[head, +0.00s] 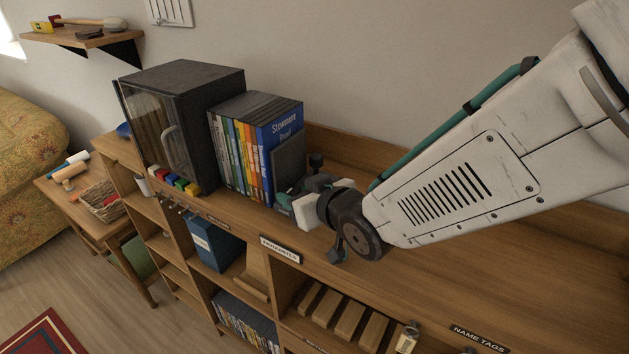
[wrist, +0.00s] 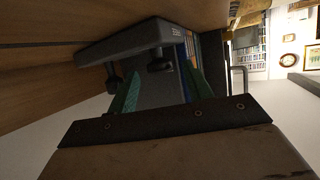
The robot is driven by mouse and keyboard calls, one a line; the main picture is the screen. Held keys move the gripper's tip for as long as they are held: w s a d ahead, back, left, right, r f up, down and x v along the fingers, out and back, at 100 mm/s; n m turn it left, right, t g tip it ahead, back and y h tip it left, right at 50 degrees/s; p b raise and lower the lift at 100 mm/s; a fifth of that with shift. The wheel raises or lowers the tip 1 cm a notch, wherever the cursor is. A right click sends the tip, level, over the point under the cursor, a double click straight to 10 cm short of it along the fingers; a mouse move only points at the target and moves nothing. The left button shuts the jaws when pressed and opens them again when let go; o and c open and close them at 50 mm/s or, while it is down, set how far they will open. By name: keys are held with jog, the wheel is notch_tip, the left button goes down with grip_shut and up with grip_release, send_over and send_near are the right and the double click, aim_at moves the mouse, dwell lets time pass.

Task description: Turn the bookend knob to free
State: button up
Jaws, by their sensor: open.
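The dark grey bookend (head: 288,160) stands upright against the right end of the row of DVD cases (head: 255,150). A black knob (head: 316,160) shows just right of it in the head view. In the wrist view the bookend (wrist: 115,42) carries two dark knobs, one on the left (wrist: 113,82) and one nearer the middle (wrist: 160,62). My gripper (head: 297,192) is low beside the bookend, its green fingers apart. In the wrist view my open gripper (wrist: 163,82) has the middle knob between and beyond its fingertips. I cannot tell whether they touch it, or which way it is turned.
A black glass-doored cabinet (head: 185,125) stands left of the cases, with small coloured blocks (head: 174,182) before it. The shelf top right of the bookend (head: 480,250) is clear under my arm. A back rail (head: 350,150) runs behind. Cubbies below hold a blue box (head: 215,243).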

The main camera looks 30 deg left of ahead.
jog(key=v, duration=0.6)
jog(key=shift+s+d+r, duration=0.1)
jog(key=shift+s+d, duration=0.1)
jog(key=shift+d, duration=0.1)
